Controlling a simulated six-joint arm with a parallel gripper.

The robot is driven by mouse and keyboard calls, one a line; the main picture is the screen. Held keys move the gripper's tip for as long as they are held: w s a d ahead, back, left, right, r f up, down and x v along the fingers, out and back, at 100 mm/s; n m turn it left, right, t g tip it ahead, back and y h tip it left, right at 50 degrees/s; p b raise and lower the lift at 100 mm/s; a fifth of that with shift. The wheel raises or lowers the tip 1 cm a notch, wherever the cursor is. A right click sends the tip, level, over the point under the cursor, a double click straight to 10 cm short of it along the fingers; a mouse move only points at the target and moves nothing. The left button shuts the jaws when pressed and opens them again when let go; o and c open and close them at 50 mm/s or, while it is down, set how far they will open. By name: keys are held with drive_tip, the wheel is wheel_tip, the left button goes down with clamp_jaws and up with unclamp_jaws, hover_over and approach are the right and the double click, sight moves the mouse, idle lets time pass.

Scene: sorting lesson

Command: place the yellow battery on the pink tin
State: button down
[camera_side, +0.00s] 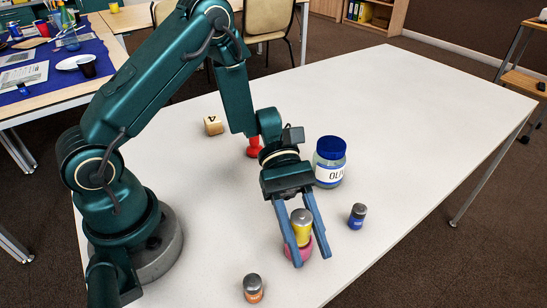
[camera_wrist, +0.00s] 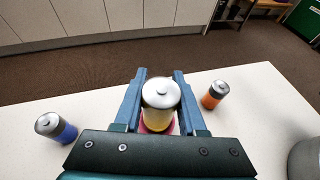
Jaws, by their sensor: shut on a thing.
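The yellow battery (camera_side: 302,230) is upright, with a silver top. It stands between the blue fingers of my gripper (camera_side: 299,238), which are shut on it. The pink tin (camera_side: 303,251) is directly under the battery, low between the fingertips. In the wrist view, the battery's silver top (camera_wrist: 161,93) fills the middle, with the yellow side (camera_wrist: 160,119) below it. A pink edge of the tin (camera_wrist: 146,128) shows beneath, mostly hidden. I cannot tell whether the battery's base touches the tin.
A blue battery (camera_side: 357,216) stands to the right and an orange battery (camera_side: 253,289) to the front left. An olive jar (camera_side: 329,163), a red object (camera_side: 254,147) and a numbered wooden cube (camera_side: 213,125) stand farther back. The white table's right side (camera_side: 420,120) is clear.

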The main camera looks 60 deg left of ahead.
drive_tip(key=shift+c, duration=2.4)
unclamp_jaws()
drive_tip(key=shift+w+a+r, duration=0.2)
drive_tip(key=shift+a, duration=0.1)
drive_tip(key=v, duration=1)
drive_tip(key=s+a+r+m+t+y, duration=0.5)
drive_tip(key=s+r+m+t+y, duration=0.2)
drive_tip(key=m+y, duration=0.5)
drive_tip(key=s+m+t, duration=0.1)
drive_tip(key=m+t, duration=0.1)
drive_tip(key=shift+s+r+t+y, duration=0.25)
drive_tip(key=shift+s+t+y, duration=0.05)
drive_tip(key=shift+t+y, duration=0.1)
